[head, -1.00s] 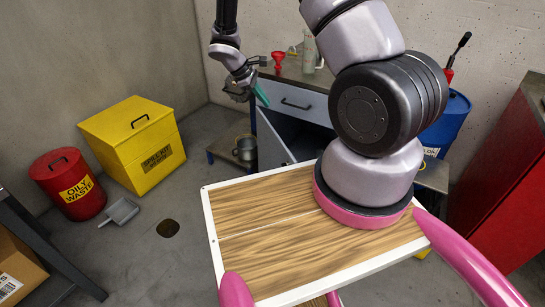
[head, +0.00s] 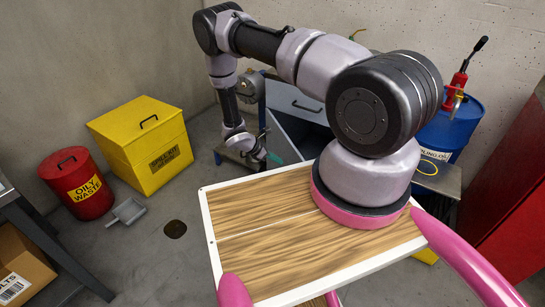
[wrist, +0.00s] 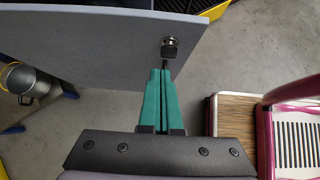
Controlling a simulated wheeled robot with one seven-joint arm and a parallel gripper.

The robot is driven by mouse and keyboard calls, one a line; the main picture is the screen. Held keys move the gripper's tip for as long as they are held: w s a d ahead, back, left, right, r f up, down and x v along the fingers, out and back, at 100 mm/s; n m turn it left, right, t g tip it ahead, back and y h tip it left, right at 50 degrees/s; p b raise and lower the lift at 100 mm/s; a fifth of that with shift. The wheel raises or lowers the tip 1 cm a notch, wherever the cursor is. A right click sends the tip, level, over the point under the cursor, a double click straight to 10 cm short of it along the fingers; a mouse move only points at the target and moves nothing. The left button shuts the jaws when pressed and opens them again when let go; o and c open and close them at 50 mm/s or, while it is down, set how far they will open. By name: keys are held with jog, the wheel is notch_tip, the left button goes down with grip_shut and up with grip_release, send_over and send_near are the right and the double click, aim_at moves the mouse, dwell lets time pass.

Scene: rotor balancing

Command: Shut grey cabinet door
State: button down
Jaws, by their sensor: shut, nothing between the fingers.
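The grey cabinet door shows in the wrist view as a flat grey panel (wrist: 90,38) with a round lock (wrist: 170,47) near its right edge. My gripper (wrist: 164,72) has its teal fingers pressed together and empty, with the tips just below the lock. I cannot tell whether they touch the door. In the head view, my gripper (head: 275,158) is low in front of the cabinet, whose grey drawer front (head: 298,103) has a dark handle. Below the drawer, the dark inside of the cabinet shows, so the door stands open. My arm hides part of the cabinet.
A yellow spill kit box (head: 145,147) and a red oily waste bin (head: 76,184) stand on the left. A blue drum (head: 450,130) stands right of the cabinet. A metal pot (wrist: 28,82) is at left in the wrist view. Open floor lies left of my wooden top.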

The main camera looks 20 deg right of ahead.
jog(key=d+f, duration=0.3)
jog(key=d, duration=0.4)
